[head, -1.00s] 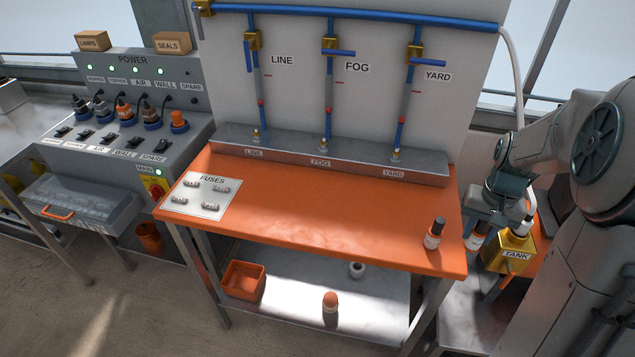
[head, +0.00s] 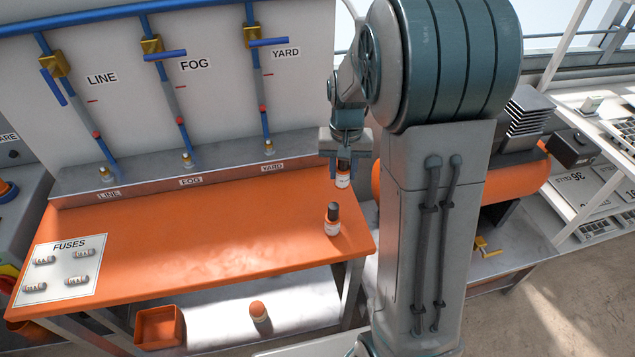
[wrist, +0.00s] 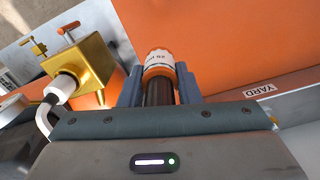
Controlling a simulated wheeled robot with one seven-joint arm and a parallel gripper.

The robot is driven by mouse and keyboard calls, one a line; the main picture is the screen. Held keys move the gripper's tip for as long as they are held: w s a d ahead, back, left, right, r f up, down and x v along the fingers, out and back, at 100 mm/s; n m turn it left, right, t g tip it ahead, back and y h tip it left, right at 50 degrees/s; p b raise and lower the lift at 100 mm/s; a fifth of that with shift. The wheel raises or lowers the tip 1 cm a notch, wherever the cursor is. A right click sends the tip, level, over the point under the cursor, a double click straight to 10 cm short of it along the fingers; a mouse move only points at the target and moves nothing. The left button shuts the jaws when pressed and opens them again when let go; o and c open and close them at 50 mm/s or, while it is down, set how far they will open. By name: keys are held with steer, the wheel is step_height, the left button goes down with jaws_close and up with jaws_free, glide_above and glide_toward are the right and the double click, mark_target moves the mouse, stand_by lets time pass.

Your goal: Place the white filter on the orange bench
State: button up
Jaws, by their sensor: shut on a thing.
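My gripper (head: 343,172) is shut on a white-banded filter (head: 343,180) with a black upper part and orange ends. The wrist view shows the filter (wrist: 158,66) between the fingers, with small print on its white band. It hangs upright near the back right end of the orange bench (head: 200,225); I cannot tell its height above the top. A similar filter (head: 332,220) with a dark upper part stands on the bench near the front right corner.
The YARD pipe (head: 264,120) rises behind the bench. A fuse card (head: 62,270) lies at the left. The middle of the bench is clear. An orange bin (head: 158,328) and orange-topped piece (head: 258,310) are below. The wrist view shows a brass tank valve (wrist: 85,72) left of my gripper.

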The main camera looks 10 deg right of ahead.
steer(key=a+f, duration=0.1)
steer(key=w+a+f, duration=0.2)
steer(key=a, duration=0.1)
steer(key=shift+w+a+p, duration=0.1)
steer(key=shift+w+p, duration=0.1)
steer(key=shift+p, duration=0.1)
steer(key=shift+f, duration=2)
steer(key=shift+f, duration=0.1)
steer(key=o, duration=1)
steer(key=shift+c, duration=0.2)
